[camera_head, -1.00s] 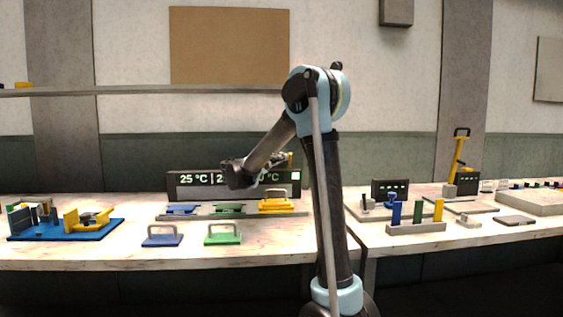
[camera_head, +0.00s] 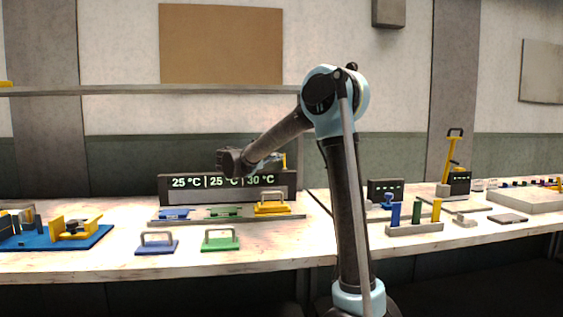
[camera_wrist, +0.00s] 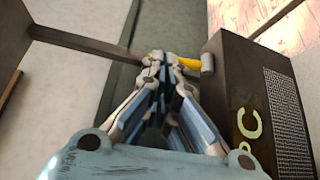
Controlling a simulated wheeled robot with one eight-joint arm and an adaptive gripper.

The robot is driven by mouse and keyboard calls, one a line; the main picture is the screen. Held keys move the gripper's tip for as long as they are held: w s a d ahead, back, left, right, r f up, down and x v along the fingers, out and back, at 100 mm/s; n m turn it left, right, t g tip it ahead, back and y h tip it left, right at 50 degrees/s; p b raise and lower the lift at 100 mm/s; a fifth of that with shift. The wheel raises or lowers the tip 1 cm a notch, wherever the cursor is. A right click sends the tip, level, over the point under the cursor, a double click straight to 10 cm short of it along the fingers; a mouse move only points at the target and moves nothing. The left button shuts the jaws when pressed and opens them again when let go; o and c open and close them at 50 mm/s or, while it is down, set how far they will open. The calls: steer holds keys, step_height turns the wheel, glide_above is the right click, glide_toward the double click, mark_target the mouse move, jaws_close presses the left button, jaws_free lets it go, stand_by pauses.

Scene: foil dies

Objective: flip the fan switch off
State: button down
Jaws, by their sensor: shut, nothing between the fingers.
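My gripper (camera_wrist: 163,60) is shut and empty in the wrist view, its tips at the top end of the dark display box (camera_wrist: 238,95). A yellow lever-like part (camera_wrist: 188,64) with a grey round end lies just right of the fingertips; it looks like a switch, but I cannot tell if it is the fan's or which way it is set. I cannot tell whether the tips touch it. In the head view the yellow part (camera_head: 284,161) stands upright above the right end of the display box (camera_head: 176,195), beside my gripper (camera_head: 276,161), which is partly hidden by my arm.
A tray (camera_head: 228,219) with blue, green and yellow handled pieces lies before the display. A blue handled plate (camera_head: 157,247) and a green one (camera_head: 221,243) lie nearer the front edge. A blue fixture (camera_head: 60,237) stands left. A shelf (camera_head: 120,91) runs above.

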steer(key=r+v, duration=0.1)
steer(key=v, duration=1.2)
steer(key=shift+a+r, duration=0.4)
steer(key=shift+r, duration=0.05)
steer(key=shift+s, duration=0.25)
